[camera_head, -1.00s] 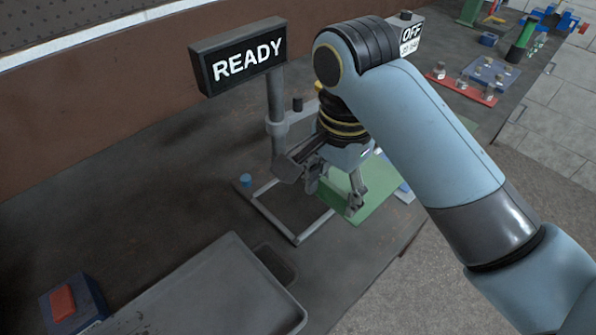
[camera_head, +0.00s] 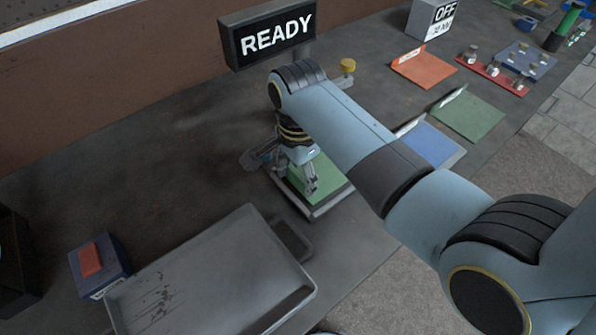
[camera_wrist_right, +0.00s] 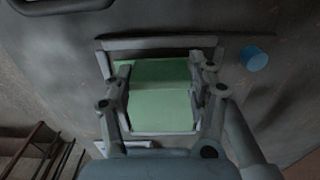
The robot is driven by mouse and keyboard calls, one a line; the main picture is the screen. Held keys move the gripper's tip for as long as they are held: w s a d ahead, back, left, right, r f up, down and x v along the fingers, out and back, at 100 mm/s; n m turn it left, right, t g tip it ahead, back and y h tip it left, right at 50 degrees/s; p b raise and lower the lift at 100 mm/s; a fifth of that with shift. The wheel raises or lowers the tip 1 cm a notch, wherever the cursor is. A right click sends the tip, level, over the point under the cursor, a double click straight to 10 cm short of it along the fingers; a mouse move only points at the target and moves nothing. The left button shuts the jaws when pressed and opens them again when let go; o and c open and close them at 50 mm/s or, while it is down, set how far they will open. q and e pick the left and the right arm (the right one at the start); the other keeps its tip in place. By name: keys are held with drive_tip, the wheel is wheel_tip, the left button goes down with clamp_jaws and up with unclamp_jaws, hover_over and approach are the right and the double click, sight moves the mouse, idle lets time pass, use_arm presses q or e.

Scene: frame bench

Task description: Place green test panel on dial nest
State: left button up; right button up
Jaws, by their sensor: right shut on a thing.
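The green test panel (camera_head: 330,175) is in my right gripper (camera_head: 299,179), which is shut on it. The dial nest, a grey square frame (camera_head: 322,210), lies on the bench directly under the panel. In the right wrist view the green panel (camera_wrist_right: 160,108) shows between the two fingers of the gripper (camera_wrist_right: 160,88), within the outline of the nest's rails (camera_wrist_right: 155,43). I cannot tell whether the panel touches the nest or hangs just above it. The blue knob (camera_wrist_right: 254,58) is beside the frame. My left gripper is not in view.
A READY sign (camera_head: 268,35) stands behind the nest. A grey tray (camera_head: 215,280) and a blue box with a red top (camera_head: 97,264) are at the front left. Orange (camera_head: 424,67), green (camera_head: 468,115) and blue (camera_head: 432,146) flat pads lie to the right, near the bench edge.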

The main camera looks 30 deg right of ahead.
drive_tip(key=shift+f, duration=0.1)
drive_tip(key=o, duration=1.6)
wheel_tip(320, 180, up, 12)
drive_tip(key=shift+r+b, duration=0.15)
drive_tip(key=shift+b, duration=0.3)
